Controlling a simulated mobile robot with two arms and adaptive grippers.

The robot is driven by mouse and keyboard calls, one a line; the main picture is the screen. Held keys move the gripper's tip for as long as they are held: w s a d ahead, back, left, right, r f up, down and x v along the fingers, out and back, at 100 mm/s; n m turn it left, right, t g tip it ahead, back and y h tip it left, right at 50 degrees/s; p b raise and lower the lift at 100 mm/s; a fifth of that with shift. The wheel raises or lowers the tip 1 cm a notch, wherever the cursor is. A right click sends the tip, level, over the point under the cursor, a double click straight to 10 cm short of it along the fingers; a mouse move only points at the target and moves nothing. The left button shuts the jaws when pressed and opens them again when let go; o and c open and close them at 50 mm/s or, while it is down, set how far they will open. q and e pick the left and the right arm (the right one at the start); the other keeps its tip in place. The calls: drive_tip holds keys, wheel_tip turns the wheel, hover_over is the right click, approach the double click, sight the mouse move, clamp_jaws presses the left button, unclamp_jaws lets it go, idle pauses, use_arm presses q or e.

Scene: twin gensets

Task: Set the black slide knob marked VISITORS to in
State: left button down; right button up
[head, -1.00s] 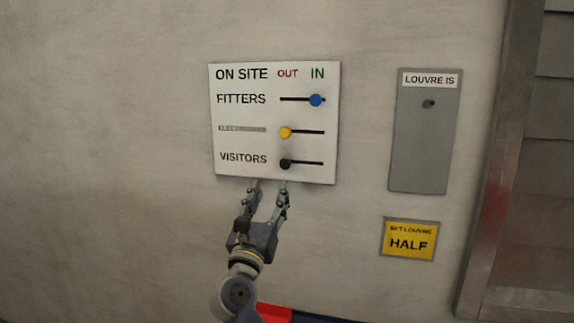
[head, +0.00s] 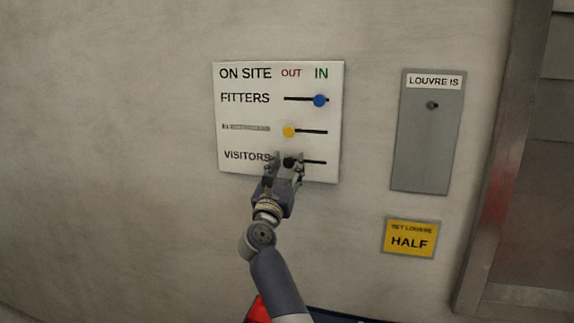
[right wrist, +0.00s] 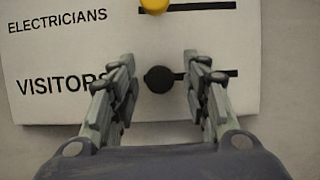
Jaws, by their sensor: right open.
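The white ON SITE board (head: 230,112) hangs on the wall with three slide knobs on dark slots. The black VISITORS knob (right wrist: 158,79) sits at the left, OUT end of its slot (head: 314,162). In the head view the knob (head: 289,162) is partly covered by my right gripper (head: 287,160). In the right wrist view my right gripper (right wrist: 158,80) is open, with one finger on each side of the black knob. Gaps show between the knob and both fingers; how deep the fingers reach is hard to tell. My left gripper is not in view.
The yellow knob (head: 289,132) sits at OUT just above, and the blue FITTERS knob (head: 320,100) at IN. A grey LOUVRE IS panel (head: 425,150) and a yellow HALF sign (head: 410,237) are to the right. The wall (head: 120,160) is bare at left.

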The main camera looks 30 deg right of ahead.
clamp_jaws()
drive_tip(key=s+d+p, duration=0.1)
drive_tip(key=s+d, duration=0.1)
drive_tip(key=s, duration=0.1)
drive_tip(key=s+d+p, duration=0.2)
drive_tip(key=s+d, duration=0.1)
drive_tip(key=shift+w+f, duration=0.1)
drive_tip(key=shift+c, duration=0.8)
unclamp_jaws()
drive_tip(key=shift+o, duration=0.8)
drive_tip(key=shift+d, duration=0.1)
drive_tip(key=shift+s, duration=0.2)
